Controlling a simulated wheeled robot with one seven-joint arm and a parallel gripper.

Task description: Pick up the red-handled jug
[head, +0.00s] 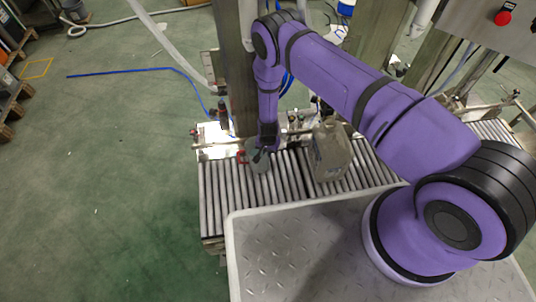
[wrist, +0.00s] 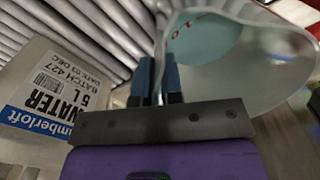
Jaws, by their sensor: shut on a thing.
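The red-handled jug (head: 260,163) is a small pale, translucent vessel over the rollers in the head view, with its red handle (head: 241,157) facing left. My gripper (head: 264,149) reaches down onto it from above. In the wrist view the jug (wrist: 275,75) fills the upper right, open mouth showing, with a pale blue-green area and red letters inside. My gripper's blue fingers (wrist: 159,82) are shut on the jug's thin wall at the rim. I cannot tell whether the jug still touches the rollers.
A cloudy water canister (head: 331,150) stands on the roller conveyor (head: 290,178) to the right of the jug; its label (wrist: 45,100) shows in the wrist view. A post (head: 236,70) rises behind the conveyor. The rollers left of the jug are clear.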

